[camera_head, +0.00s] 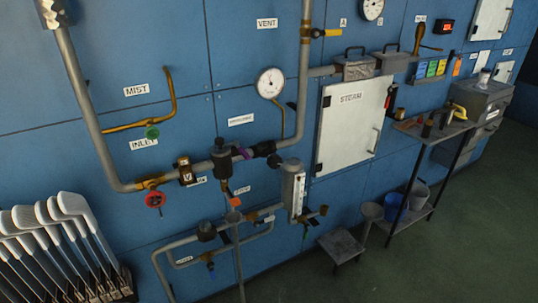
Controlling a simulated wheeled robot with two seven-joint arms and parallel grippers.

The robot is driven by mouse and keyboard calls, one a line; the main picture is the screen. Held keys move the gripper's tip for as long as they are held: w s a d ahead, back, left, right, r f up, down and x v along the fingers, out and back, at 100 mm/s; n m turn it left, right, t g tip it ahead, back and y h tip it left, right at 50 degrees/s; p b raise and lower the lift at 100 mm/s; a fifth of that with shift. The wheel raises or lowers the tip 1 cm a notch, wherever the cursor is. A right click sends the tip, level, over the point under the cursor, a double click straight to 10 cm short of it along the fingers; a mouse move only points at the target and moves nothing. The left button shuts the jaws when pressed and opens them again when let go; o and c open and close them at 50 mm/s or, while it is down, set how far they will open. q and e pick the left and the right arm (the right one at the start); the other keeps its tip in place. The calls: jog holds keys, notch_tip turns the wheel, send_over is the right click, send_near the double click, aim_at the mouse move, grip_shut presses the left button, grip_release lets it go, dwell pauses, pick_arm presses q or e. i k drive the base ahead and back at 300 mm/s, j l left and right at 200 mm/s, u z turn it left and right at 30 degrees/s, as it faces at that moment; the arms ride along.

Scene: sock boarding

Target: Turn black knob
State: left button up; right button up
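Several dark parts sit on the grey pipework of the blue wall panel, and I cannot tell for sure which is the black knob. A black, roughly cylindrical fitting (222,160) stands on the horizontal pipe near the middle. A black part (264,149) lies just right of it on the same pipe. A smaller round black part (206,232) sits on the lower pipe run. Neither of my grippers shows in this view, and nothing touches these parts.
A red handwheel (155,199) and a green knob (152,132) are to the left. A round gauge (270,83) and a white STEAM door (350,120) are nearby. White sock-shaped boards (75,205) stand at lower left. A low stool (341,244) and a side table (433,129) stand right.

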aim_at(274, 160)
jog(key=u, duration=0.55)
jog(key=i+j, duration=0.15)
jog(key=i+l+z, duration=0.1)
jog(key=i, duration=0.4)
jog(key=i+l+z, duration=0.1)
jog(key=i, duration=0.4)
